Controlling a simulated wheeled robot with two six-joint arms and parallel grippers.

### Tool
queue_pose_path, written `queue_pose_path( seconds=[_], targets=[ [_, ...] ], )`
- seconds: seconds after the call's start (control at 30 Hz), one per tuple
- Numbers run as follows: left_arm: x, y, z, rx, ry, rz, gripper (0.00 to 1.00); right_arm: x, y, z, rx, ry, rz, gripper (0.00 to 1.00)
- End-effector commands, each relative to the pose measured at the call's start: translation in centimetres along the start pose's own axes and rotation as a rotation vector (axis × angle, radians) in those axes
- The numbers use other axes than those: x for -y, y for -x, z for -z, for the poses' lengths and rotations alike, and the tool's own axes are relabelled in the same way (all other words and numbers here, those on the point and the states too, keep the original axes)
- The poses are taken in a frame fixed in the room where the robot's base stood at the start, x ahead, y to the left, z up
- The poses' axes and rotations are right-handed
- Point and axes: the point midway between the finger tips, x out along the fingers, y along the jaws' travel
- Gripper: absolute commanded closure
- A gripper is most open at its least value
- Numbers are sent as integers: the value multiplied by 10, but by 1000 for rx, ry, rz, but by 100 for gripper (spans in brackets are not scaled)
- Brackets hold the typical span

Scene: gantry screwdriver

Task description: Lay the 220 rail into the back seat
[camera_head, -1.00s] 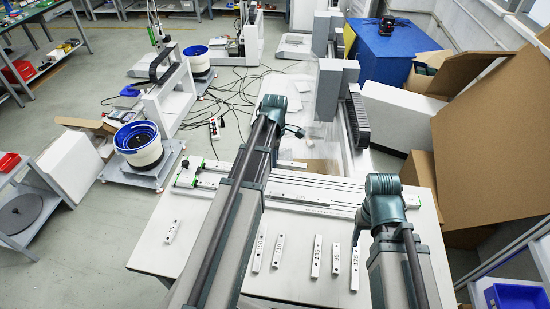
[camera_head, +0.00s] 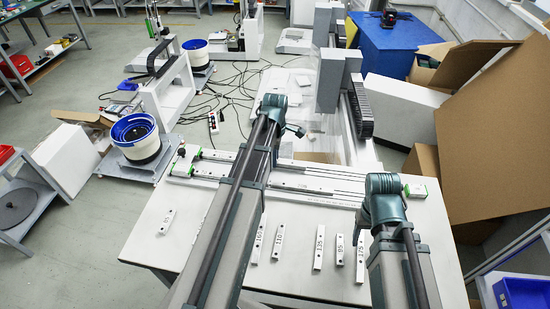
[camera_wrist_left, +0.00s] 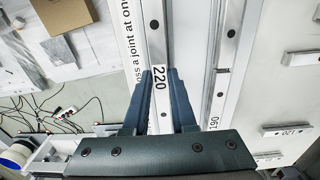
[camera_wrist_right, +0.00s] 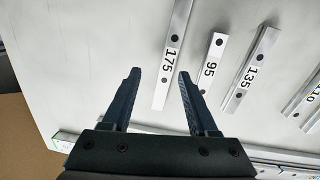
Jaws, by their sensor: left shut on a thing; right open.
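My left gripper (camera_wrist_left: 161,75) is shut on the 220 rail (camera_wrist_left: 159,105), a light bar with dark holes. The fingers grip it either side of its label, and it extends up the left wrist view. It lies over or just above the bench tracks, beside a white strip with printed text; I cannot tell whether it touches. A track marked 190 (camera_wrist_left: 213,122) runs parallel to its right. In the head view the long tracks (camera_head: 310,180) cross the back of the bench; my left arm hides the held rail. My right gripper (camera_wrist_right: 157,75) is open and empty, near the 175 rail (camera_wrist_right: 172,55).
Loose rails lie on the front of the white bench (camera_head: 190,255), including 95 (camera_wrist_right: 212,62) and 135 (camera_wrist_right: 252,68). Behind the tracks stands a grey gantry column (camera_head: 328,85). A large cardboard box (camera_head: 490,140) is at the right and a blue-rimmed bowl feeder (camera_head: 136,133) at the left.

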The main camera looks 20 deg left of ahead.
Motion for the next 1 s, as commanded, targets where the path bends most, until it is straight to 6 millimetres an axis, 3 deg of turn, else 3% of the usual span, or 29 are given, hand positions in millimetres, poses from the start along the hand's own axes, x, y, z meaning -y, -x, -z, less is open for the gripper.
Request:
queue_pose_path(
  seconds=[0.97,1.0],
  targets=[
    [0,-11,0,0,0,0,100,1,-11,1,0,0,0,40],
    [0,-11,0,0,0,0,74,1,-11,1,0,0,0,40]
  ],
)
